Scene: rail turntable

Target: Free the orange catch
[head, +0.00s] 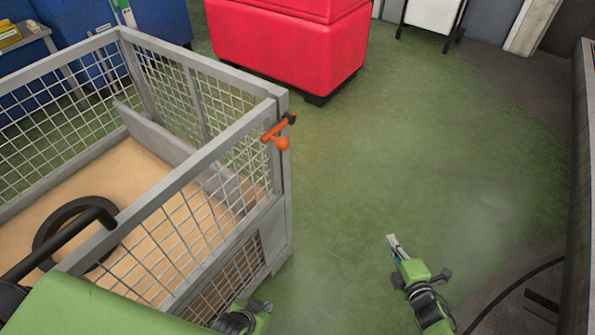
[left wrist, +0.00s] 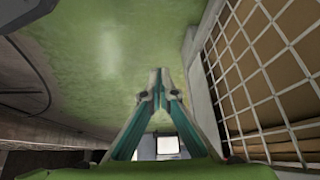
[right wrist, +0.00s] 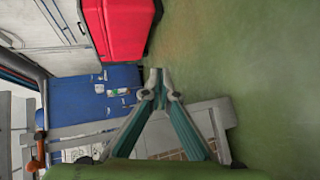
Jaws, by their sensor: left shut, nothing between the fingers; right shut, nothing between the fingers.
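My right gripper (head: 393,242) is shut and empty over the open floor, right of and below the catch and clear of the cart.
Inside the cart, a black ring (head: 74,232) lies on the wooden floor. A red bin (head: 285,45) stands behind the cart, and blue containers (head: 160,20) stand at the back left. Green floor (head: 440,140) right of the cart is clear. A wall edge (head: 583,200) runs along the far right.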

